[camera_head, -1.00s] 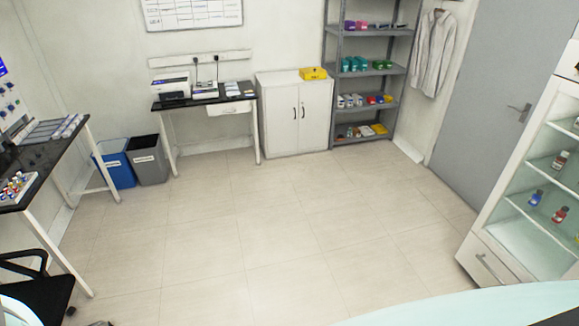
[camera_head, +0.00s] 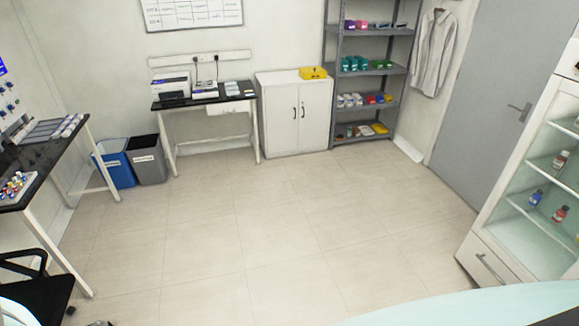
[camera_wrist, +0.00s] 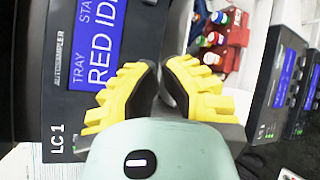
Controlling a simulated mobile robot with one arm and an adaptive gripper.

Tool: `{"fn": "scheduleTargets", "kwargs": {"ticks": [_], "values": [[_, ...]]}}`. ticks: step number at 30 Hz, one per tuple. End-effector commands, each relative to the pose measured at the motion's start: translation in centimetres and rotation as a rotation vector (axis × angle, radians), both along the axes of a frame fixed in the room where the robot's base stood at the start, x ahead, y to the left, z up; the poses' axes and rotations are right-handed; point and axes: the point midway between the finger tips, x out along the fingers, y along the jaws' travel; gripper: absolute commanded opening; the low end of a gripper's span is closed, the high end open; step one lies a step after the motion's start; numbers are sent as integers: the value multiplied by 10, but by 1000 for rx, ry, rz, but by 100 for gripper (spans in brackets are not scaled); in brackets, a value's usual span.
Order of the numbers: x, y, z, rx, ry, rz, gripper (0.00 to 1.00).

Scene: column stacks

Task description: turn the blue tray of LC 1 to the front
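LC 1 (camera_wrist: 57,140) shows in the wrist view as a dark instrument front with an "AUTOSAMPLER" label. Its blue screen (camera_wrist: 97,45) reads "TRAY", "RED ID…" and part of "STA…", cut off at the picture edge. A red tray (camera_wrist: 238,36) with blue, white and red capped vials shows beyond my right finger. My gripper is not in the head view.
In the wrist view, another dark unit with a blue screen (camera_wrist: 285,77) stands at the right. In the head view, a black bench (camera_head: 45,155) is at the left, with a chair (camera_head: 35,285) before it. Bins (camera_head: 147,160) stand beyond. The middle floor (camera_head: 240,230) is clear.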

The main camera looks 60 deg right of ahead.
Motion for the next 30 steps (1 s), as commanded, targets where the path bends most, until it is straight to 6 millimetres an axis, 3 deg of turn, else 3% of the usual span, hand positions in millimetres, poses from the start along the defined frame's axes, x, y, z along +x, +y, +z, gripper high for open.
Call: {"fn": "scheduleTargets", "kwargs": {"ticks": [30], "values": [[6, 6, 0, 0, -1, -1, 0]]}}
